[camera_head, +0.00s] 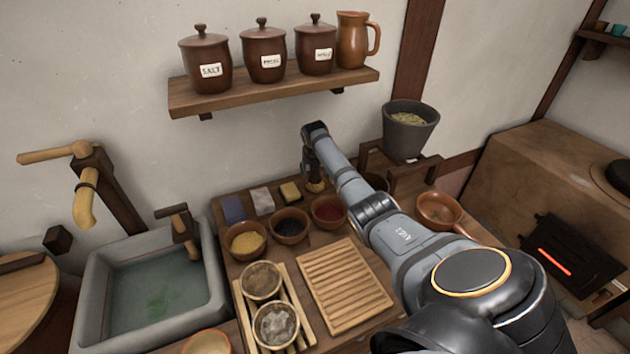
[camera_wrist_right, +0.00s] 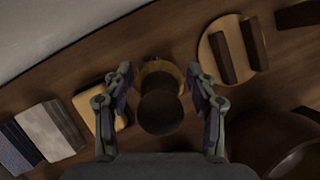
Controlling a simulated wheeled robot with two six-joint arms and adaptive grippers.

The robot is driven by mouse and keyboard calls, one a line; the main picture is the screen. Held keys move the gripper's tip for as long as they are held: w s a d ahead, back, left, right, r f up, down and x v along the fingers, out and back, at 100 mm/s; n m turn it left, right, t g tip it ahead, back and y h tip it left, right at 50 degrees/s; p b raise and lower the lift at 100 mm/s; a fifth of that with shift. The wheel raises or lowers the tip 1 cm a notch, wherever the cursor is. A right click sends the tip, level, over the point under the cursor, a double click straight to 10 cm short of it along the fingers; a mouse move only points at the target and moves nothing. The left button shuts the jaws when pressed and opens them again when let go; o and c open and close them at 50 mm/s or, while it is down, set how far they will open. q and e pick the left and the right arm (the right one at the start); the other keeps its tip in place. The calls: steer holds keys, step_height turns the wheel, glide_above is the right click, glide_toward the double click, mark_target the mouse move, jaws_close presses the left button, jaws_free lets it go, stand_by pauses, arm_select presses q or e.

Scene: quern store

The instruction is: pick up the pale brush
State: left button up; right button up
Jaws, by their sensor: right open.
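The pale brush (camera_head: 315,187) appears to be the small upright thing at the back of the wooden counter, with a yellowish lower part, mostly covered by my gripper in the head view. In the right wrist view the brush (camera_wrist_right: 160,111) shows from above as a dark round knob over a yellowish rim. My right gripper (camera_head: 313,175) points down over it. In the wrist view its fingers (camera_wrist_right: 159,74) are open, one on each side of the knob, with a gap visible on both sides. My left gripper is not in view.
A yellow block (camera_head: 290,192), a white block (camera_head: 262,201) and a blue block (camera_head: 233,209) lie left of the gripper. Bowls of yellow (camera_head: 246,240), dark (camera_head: 289,224) and red (camera_head: 327,211) contents stand in front. A round board with dark bars (camera_wrist_right: 225,58) lies to the right.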

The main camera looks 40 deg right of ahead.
steer(key=shift+r, duration=0.1)
jaws_close()
steer(key=shift+s, duration=0.1)
